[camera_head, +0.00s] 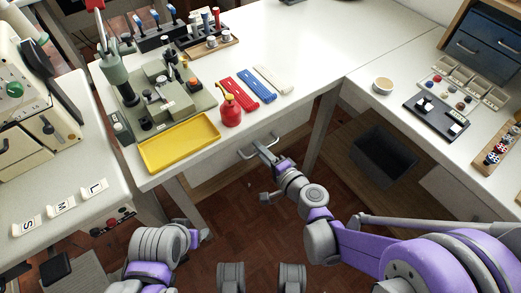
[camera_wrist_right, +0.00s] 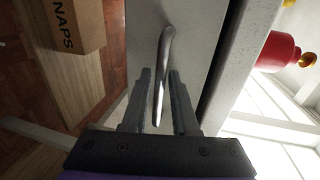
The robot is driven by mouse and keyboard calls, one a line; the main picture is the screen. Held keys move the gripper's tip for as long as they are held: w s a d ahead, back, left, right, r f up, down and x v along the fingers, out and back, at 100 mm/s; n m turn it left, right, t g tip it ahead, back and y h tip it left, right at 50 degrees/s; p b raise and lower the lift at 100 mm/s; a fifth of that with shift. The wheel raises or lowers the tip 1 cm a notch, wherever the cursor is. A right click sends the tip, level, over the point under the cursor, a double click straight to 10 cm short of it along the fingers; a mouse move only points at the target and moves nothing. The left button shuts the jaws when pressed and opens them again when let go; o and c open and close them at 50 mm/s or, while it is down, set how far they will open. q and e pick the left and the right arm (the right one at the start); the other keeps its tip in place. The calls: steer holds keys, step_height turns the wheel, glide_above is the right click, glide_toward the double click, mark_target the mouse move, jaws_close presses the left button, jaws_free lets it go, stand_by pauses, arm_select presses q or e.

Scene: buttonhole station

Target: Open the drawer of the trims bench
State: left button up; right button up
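The trims bench is the white table (camera_head: 310,55), with a pale drawer front under its front edge. The drawer's metal handle (camera_head: 272,143) shows beside my right gripper (camera_head: 262,150). In the right wrist view the drawer front (camera_wrist_right: 195,40) and the bar handle (camera_wrist_right: 164,65) are close up. My right gripper (camera_wrist_right: 161,90) has its two fingers apart, one on each side of the handle, with gaps visible beside the bar. The drawer looks shut. My left gripper (camera_head: 200,233) is low at the left, clear of the bench; its fingers are not clear.
A yellow tray (camera_head: 180,143), a red bottle (camera_head: 230,112) and red and blue strips stand near the bench's front edge. A dark bin (camera_head: 384,155) is under the right table. A cardboard box (camera_wrist_right: 80,25) shows below the drawer. Brown floor lies clear before the bench.

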jaws_close()
stand_by(1.3)
